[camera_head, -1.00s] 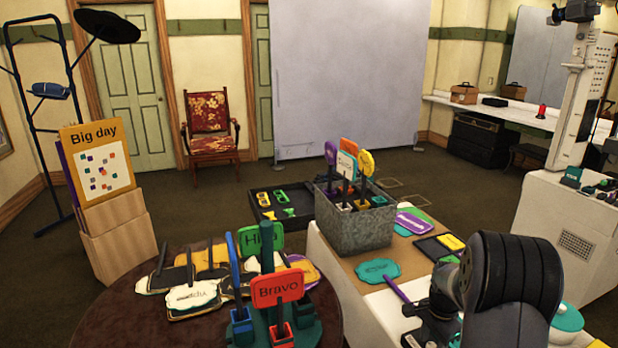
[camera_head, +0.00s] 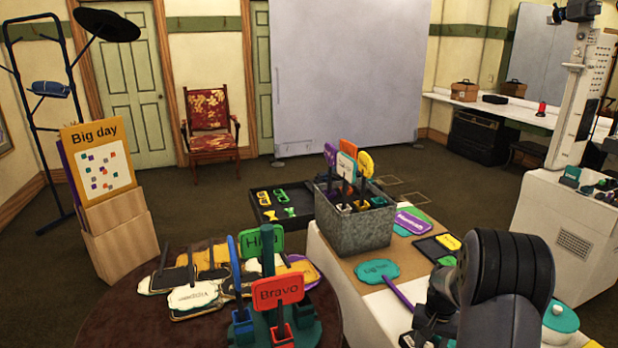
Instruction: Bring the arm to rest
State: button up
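My arm (camera_head: 500,285) stands at the lower right, in front of the white-topped table. Its dark, rounded links cover part of that table. The end of the arm points down and to the left, low over the table, around a dark joint (camera_head: 435,318). I cannot make out the fingers of my gripper, so its opening is hidden. Nothing held by it shows.
A metal bin (camera_head: 352,228) of prop signs stands on the table (camera_head: 335,270), with a teal sign (camera_head: 378,270) near my arm. A round brown table (camera_head: 115,318) holds a sign rack with a red Bravo sign (camera_head: 278,291). Open floor lies behind.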

jog(key=n+p, duration=0.1)
jog(key=n, duration=0.3)
jog(key=shift+r+p, duration=0.1)
jog(key=shift+p, duration=0.3)
jog(key=shift+n+p, duration=0.7)
jog(key=shift+n, duration=0.7)
